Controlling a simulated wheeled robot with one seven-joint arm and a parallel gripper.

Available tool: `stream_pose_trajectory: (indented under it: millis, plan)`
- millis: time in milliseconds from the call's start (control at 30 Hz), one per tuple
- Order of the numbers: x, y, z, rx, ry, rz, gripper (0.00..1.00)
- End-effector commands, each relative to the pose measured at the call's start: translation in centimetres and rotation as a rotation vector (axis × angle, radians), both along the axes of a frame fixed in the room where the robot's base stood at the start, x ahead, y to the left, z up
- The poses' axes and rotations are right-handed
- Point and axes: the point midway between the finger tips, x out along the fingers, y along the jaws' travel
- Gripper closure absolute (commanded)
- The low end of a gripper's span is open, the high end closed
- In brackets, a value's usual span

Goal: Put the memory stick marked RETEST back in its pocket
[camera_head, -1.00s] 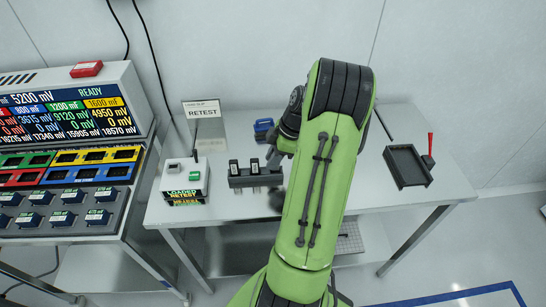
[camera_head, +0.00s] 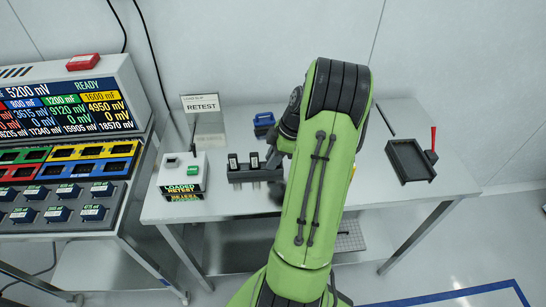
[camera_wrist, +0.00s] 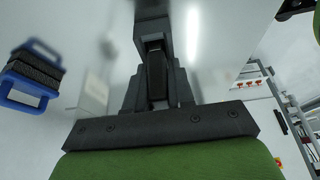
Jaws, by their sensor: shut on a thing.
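My gripper (camera_wrist: 156,75) is shut on a dark stick-like thing, which I take for the memory stick (camera_wrist: 154,50). No RETEST marking shows on it. In the head view the arm hides most of the gripper, just right of a dark rack (camera_head: 240,178). Two upright sticks with white labels (camera_head: 233,161) (camera_head: 254,159) stand in the rack; their print is too small to read. A dark block, perhaps the rack (camera_wrist: 152,10), shows beyond the fingertips in the wrist view. I cannot tell whether the held stick touches it.
A white box (camera_head: 183,173) lettered LOADED RETEST stands left of the rack, and a RETEST sign (camera_head: 201,104) behind it. A blue-framed item (camera_head: 264,121) is behind the rack and shows in the wrist view (camera_wrist: 32,75). A black tray (camera_head: 409,161) lies right. A tester (camera_head: 70,100) stands left.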

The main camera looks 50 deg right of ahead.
Motion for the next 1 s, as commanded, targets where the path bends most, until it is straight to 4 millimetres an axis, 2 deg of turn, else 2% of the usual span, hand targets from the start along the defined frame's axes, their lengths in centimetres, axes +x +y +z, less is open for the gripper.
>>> stream_pose_trajectory:
  millis: [33, 67, 233, 567, 667, 1000]
  plan:
    - [0.0, 0.0, -0.2, 0.000, 0.000, 0.000, 1.00]
    - [0.0, 0.0, -0.1, 0.000, 0.000, 0.000, 0.73]
    - [0.0, 0.0, -0.1, 0.001, 0.001, -0.001, 0.47]
    - [-0.1, -0.2, 0.5, -0.001, -0.001, -0.001, 0.47]
    - [-0.7, -0.7, 2.3, -0.005, -0.001, -0.003, 0.47]
    - [-3.5, -3.1, 11.3, -0.003, -0.001, -0.003, 0.47]
